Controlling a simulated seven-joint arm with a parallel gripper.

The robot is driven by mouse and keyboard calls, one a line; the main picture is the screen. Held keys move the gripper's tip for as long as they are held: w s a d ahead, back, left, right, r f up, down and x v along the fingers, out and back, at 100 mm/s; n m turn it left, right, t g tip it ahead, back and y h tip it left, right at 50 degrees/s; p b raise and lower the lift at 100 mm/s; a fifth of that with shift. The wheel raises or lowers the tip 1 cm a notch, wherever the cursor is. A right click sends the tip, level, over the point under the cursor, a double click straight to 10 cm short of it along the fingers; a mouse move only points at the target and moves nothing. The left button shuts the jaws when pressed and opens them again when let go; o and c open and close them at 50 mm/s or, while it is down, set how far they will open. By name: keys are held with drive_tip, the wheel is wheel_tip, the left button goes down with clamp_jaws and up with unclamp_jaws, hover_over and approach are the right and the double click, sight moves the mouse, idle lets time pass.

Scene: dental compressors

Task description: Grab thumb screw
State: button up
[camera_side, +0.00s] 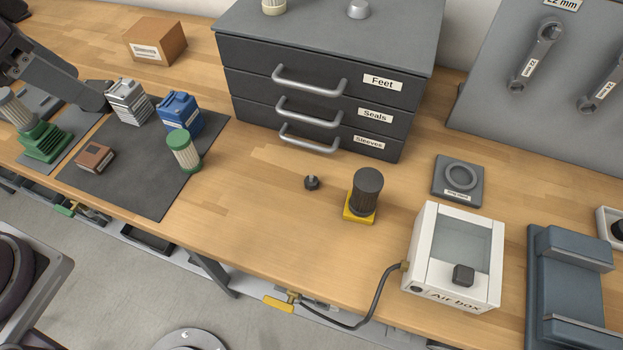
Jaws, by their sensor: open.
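The thumb screw, a small black knob-headed piece (312,182), stands alone on the wooden bench in front of the drawer cabinet. Nothing touches it. It is left of a dark ribbed cylinder (367,190) on a yellow base. I cannot make out my gripper in this view.
The dark drawer cabinet (320,75) stands behind. The white air box (455,258) with its hose is to the right, near a grey pad with a ring (459,180). A dark mat (140,185) with several parts is left. A dark jointed arm part (50,68) reaches in at upper left. Bench around the screw is clear.

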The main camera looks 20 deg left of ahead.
drive_tip(key=w+d+f+m+g+h, duration=0.1)
drive_tip(key=w+d+f+m+g, duration=0.1)
drive_tip(key=w+d+f+m, duration=0.5)
drive_tip(key=m+g+h, duration=0.2)
drive_tip(key=m, duration=0.2)
approach(311, 176)
drive_tip(key=f, duration=0.1)
drive_tip(key=x, duration=0.8)
drive_tip(key=shift+d+f, duration=0.1)
drive_tip(key=shift+d, duration=0.05)
drive_tip(key=shift+c, duration=0.4)
clamp_jaws()
